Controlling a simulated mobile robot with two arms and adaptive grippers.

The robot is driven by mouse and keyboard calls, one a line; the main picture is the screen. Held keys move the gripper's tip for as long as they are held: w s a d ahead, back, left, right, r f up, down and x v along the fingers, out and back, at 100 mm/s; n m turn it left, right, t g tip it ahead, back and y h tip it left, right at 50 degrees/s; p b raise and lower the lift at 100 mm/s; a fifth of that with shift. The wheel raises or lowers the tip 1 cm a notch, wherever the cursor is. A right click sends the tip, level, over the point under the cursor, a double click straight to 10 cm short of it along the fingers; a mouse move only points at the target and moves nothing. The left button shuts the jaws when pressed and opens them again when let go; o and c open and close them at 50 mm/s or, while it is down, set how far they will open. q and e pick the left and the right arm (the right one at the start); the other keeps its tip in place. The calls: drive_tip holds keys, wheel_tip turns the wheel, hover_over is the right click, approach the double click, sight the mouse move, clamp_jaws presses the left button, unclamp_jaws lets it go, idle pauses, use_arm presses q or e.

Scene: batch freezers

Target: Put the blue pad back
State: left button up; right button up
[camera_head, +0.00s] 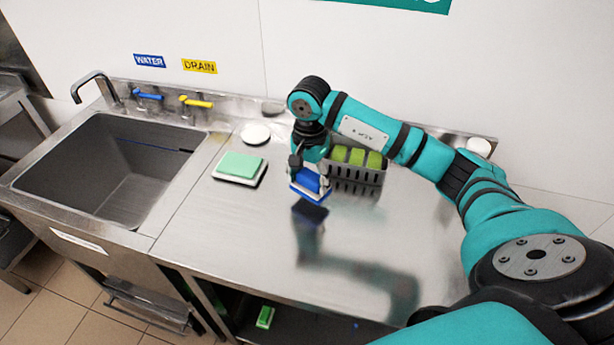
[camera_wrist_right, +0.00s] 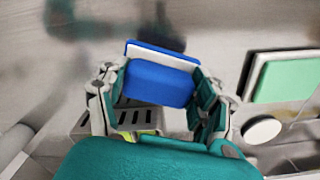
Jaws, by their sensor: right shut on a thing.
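The blue pad (camera_head: 309,184) has a white layer along one side and is held just above the steel counter, in front of the grey slotted basket. In the right wrist view the blue pad (camera_wrist_right: 160,76) sits between the two fingers. My right gripper (camera_head: 310,180) is shut on it; it also shows in the right wrist view (camera_wrist_right: 163,95). The grey slotted basket (camera_head: 352,186) holds several yellow-green pads (camera_head: 356,157). A green pad (camera_head: 240,165) lies on a white base left of the gripper. My left gripper is not in view.
A white round item (camera_head: 255,134) sits at the counter's back edge. The front of the steel counter (camera_head: 240,245) is clear. A green item (camera_head: 265,317) is on the lower shelf.

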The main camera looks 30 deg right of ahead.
sight(308, 184)
drive_tip(key=shift+w+d, duration=0.35)
drive_tip(key=shift+w, duration=0.45)
drive_tip(key=shift+f, duration=0.15)
wheel_tip(308, 184, down, 3)
drive_tip(key=shift+r+p, duration=0.1)
drive_tip(key=shift+p, duration=0.95)
drive_tip(key=shift+f, duration=0.4)
drive_tip(key=o, duration=0.7)
drive_tip(key=shift+b, duration=0.35)
drive_tip(key=shift+c, duration=0.2)
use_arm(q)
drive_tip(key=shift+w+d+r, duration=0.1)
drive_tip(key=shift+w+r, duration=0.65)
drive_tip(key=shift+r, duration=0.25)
use_arm(e)
drive_tip(key=o, duration=0.5)
